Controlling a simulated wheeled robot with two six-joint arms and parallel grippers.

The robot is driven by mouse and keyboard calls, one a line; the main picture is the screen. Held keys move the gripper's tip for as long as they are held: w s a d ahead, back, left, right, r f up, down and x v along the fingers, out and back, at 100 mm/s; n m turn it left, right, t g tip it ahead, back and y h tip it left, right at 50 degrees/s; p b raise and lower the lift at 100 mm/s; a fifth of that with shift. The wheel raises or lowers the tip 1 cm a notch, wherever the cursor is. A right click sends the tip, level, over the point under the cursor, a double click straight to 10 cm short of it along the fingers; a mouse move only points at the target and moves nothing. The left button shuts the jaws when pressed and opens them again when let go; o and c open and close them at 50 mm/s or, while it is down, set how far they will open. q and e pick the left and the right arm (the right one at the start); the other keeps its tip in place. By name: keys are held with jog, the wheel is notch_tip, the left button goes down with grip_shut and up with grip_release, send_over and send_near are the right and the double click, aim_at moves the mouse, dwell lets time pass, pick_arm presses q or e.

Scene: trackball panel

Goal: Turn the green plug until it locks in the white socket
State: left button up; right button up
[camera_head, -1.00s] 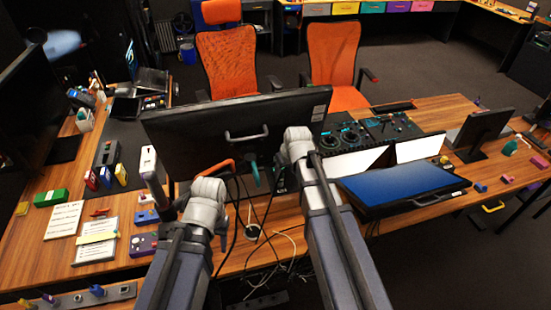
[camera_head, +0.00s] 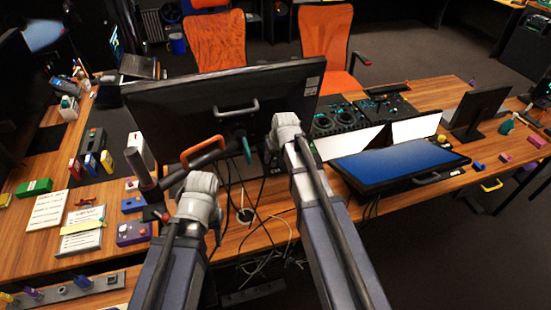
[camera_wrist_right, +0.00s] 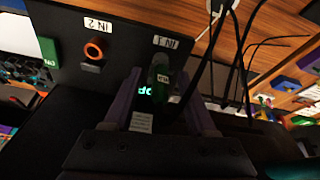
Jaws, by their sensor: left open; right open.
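The green plug (camera_wrist_right: 160,79) shows in the right wrist view, on a black panel (camera_wrist_right: 128,30) beside an upside-down "IN 1" label. The white socket is not distinguishable; the plug and gripper hide that area. My right gripper (camera_wrist_right: 160,100) is open, with its two purple fingers on either side of the plug. Whether a finger touches the plug cannot be told. In the head view, my right wrist (camera_head: 286,130) is in front of the monitor's back, and its fingers are hidden. My left gripper is open at left, near my pale left wrist joint (camera_head: 198,195); its fingertips are not clear.
An orange ring connector (camera_wrist_right: 94,50) sits by "IN 2" on the panel. Black cables (camera_wrist_right: 240,50) hang close to the right gripper. A large monitor (camera_head: 180,108), a tilted blue screen (camera_head: 398,157) and a purple box (camera_head: 132,233) stand on the wooden desk.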

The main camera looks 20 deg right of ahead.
grip_shut()
dwell(0.5)
dwell(0.5)
jog(key=shift+m, duration=0.3)
jog(key=m+h, duration=0.1)
jog(key=m, duration=0.3)
jog(key=shift+a, duration=0.15)
jog(key=m, duration=0.5)
jog(key=shift+w+g+h, duration=0.1)
jog(key=shift+g+h, duration=0.2)
jog(key=shift+h, duration=0.1)
jog(key=shift+m, duration=1.1)
